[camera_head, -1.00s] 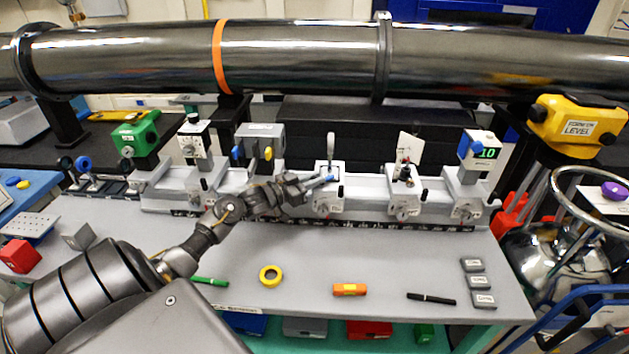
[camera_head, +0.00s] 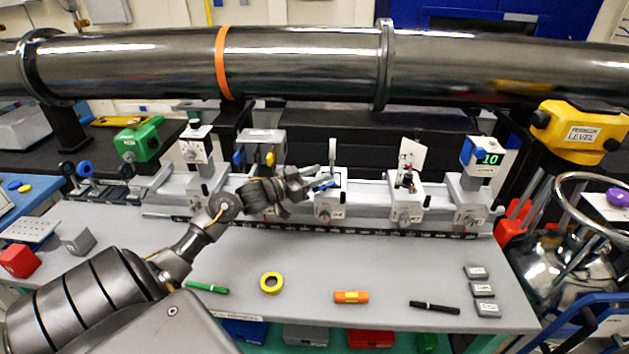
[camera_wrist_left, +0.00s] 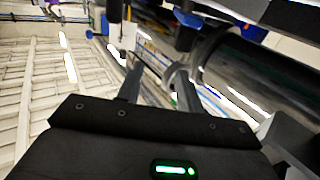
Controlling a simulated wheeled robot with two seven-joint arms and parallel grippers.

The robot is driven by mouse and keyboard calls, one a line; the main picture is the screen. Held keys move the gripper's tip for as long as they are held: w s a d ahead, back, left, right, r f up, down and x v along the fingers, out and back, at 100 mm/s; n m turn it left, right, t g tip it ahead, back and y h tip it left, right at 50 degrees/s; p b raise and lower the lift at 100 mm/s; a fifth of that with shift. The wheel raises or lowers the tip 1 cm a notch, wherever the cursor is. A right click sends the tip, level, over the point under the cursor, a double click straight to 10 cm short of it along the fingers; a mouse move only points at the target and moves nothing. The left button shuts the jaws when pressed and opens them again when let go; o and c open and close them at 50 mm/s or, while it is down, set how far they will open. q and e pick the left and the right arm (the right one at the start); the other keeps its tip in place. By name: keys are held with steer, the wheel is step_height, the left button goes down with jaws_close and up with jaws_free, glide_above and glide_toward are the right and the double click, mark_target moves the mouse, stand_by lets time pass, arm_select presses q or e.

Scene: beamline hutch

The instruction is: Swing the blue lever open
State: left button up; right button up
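A small blue lever (camera_head: 237,158) shows at the left side of a grey box (camera_head: 262,136) on the rail, beside a yellow one (camera_head: 270,158). My left gripper (camera_head: 327,180) is to the right of it, in front of a carrier with an upright grey plate (camera_head: 332,152). A bit of blue shows at its fingertips; I cannot tell what it belongs to. In the left wrist view the two fingers (camera_wrist_left: 158,88) stand apart with nothing visibly held between them. My right gripper is out of view.
A large dark pipe (camera_head: 310,62) runs across above the rail. Other carriers stand along the rail, with a green box (camera_head: 138,142) at left and a readout box (camera_head: 482,156) at right.

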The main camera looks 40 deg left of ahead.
arm_select(q)
steer(key=s+d+r+b, duration=0.1)
steer(key=s+d+r, duration=0.7)
steer(key=s, duration=0.2)
steer(key=shift+r+b, duration=0.15)
steer(key=shift+b, duration=0.2)
